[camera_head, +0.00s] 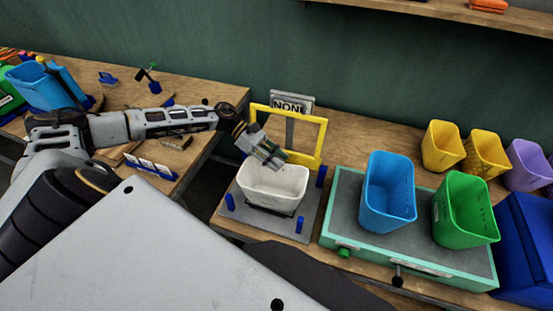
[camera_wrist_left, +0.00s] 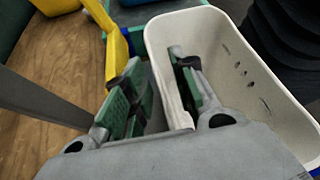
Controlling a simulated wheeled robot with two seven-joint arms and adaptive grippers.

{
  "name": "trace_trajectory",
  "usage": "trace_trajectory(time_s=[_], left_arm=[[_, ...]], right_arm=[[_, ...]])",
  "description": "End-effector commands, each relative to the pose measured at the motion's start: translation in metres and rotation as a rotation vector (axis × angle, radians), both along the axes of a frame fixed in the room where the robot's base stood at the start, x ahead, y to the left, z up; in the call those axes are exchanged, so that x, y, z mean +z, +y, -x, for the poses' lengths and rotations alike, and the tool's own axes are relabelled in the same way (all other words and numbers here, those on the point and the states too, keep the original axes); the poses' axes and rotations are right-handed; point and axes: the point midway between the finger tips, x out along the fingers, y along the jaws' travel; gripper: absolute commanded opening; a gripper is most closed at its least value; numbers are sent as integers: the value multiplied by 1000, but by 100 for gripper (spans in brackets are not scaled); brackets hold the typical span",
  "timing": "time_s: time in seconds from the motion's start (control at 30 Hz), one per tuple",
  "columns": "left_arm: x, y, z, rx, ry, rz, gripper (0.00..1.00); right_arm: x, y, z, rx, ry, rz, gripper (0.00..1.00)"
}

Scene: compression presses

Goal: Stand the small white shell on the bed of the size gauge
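The small white shell (camera_head: 273,187) stands upright, open side up, on the grey bed (camera_head: 240,212) of the size gauge, between blue corner posts and in front of the yellow frame (camera_head: 320,140). My left gripper (camera_head: 268,156) is at the shell's back rim, pointing down. In the left wrist view the fingers (camera_wrist_left: 160,95) straddle one wall of the white shell (camera_wrist_left: 235,60), one finger inside and one outside. A gap shows between the outer finger and the wall, so the gripper looks open. My right gripper is not in view.
A sign reading "NON" (camera_head: 288,105) stands behind the frame. A green-edged press (camera_head: 340,215) to the right bears a blue bin (camera_head: 388,190) and a green bin (camera_head: 465,210). Yellow bins (camera_head: 442,146) and a purple bin (camera_head: 526,165) stand behind. A gap separates the left table (camera_head: 205,90).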

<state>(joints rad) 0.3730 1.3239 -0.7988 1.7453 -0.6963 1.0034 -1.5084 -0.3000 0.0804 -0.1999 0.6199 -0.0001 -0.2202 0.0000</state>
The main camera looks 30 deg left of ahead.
Motion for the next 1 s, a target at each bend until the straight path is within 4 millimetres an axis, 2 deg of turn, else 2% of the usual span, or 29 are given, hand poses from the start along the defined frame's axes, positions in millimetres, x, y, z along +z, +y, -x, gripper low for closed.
trace_trajectory(time_s=[0.37,1.0], left_arm=[[15,0,0,0,-1,0,27],[49,73,7,2,1,-3,27]], right_arm=[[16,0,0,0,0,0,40],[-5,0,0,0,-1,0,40]])
